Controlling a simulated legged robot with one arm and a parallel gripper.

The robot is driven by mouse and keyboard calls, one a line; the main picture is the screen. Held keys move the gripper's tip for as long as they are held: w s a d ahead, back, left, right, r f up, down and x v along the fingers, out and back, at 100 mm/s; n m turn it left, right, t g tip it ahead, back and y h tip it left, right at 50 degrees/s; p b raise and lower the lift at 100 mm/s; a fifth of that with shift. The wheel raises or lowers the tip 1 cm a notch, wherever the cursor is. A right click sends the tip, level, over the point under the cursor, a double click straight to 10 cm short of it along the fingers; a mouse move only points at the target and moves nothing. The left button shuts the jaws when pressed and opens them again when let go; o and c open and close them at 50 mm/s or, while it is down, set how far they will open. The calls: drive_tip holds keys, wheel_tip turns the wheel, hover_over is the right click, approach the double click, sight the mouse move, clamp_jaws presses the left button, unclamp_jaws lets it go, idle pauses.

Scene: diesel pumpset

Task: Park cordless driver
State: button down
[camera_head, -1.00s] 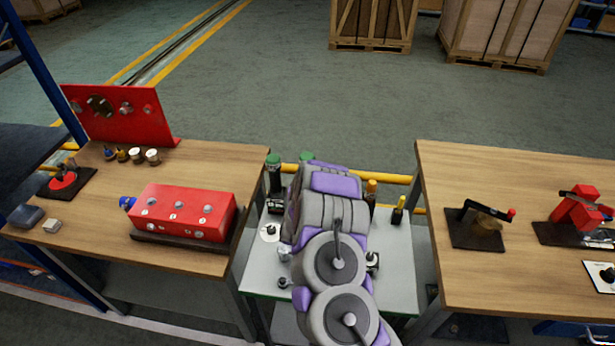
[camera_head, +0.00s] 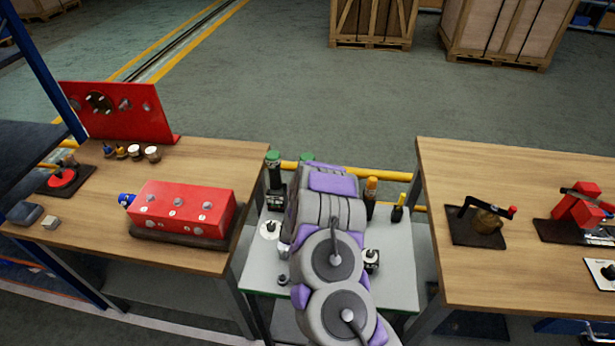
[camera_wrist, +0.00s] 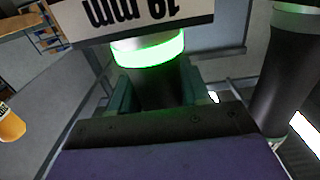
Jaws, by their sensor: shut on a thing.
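In the wrist view my gripper (camera_wrist: 156,92) is shut on a dark cylindrical grip with a glowing green ring, which I take as the cordless driver (camera_wrist: 150,50). A white label reading "19 mm", upside down, shows above the ring. In the head view my arm hides the gripper and most of the driver; a green top (camera_head: 307,157) shows behind the arm. A second dark green-topped tool (camera_head: 274,176) stands to its left on the grey table (camera_head: 398,285). It seems to be the dark cylinder at the right in the wrist view (camera_wrist: 282,75). Whether the held driver touches the table is hidden.
Orange-handled (camera_head: 371,195) and yellow-handled (camera_head: 398,210) tools stand right of my arm. A white round dial (camera_head: 270,230) and small knobs lie near it. Wooden benches flank the table; the left holds a red block (camera_head: 185,210), the right a crank fixture (camera_head: 487,220).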

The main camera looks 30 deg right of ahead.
drive_tip(key=shift+c, duration=2.3)
unclamp_jaws()
drive_tip(key=shift+s, duration=0.1)
drive_tip(key=p+v, duration=0.1)
drive_tip(key=v, duration=0.6)
drive_tip(key=shift+a, duration=0.15)
